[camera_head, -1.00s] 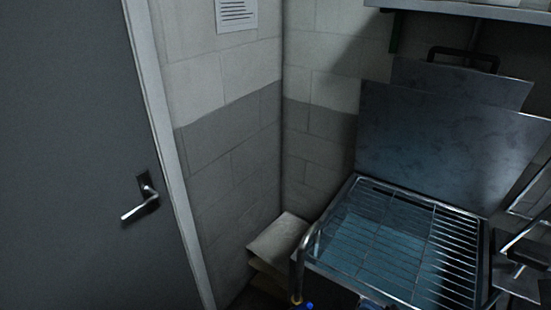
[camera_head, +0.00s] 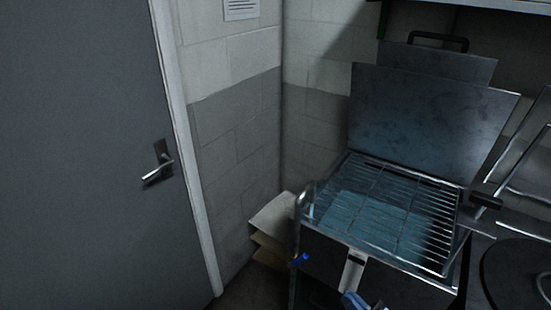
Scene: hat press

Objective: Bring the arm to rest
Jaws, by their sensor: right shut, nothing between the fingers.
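My right gripper (camera_head: 354,265) shows only in small part at the bottom of the head view, as a pale narrow piece with a dark mark, with blue parts below it. It is shut with nothing between its fingers. It appears in front of the dark front of a metal unit, and I cannot tell whether it touches it. My left gripper is not in view.
The metal unit has a wire rack (camera_head: 410,204) over a bluish basin and a raised metal lid (camera_head: 425,115). A grey door (camera_head: 80,150) with a lever handle (camera_head: 158,170) is at left. Stacked pale items (camera_head: 272,218) stand in the corner. A dark round thing (camera_head: 518,275) is at lower right.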

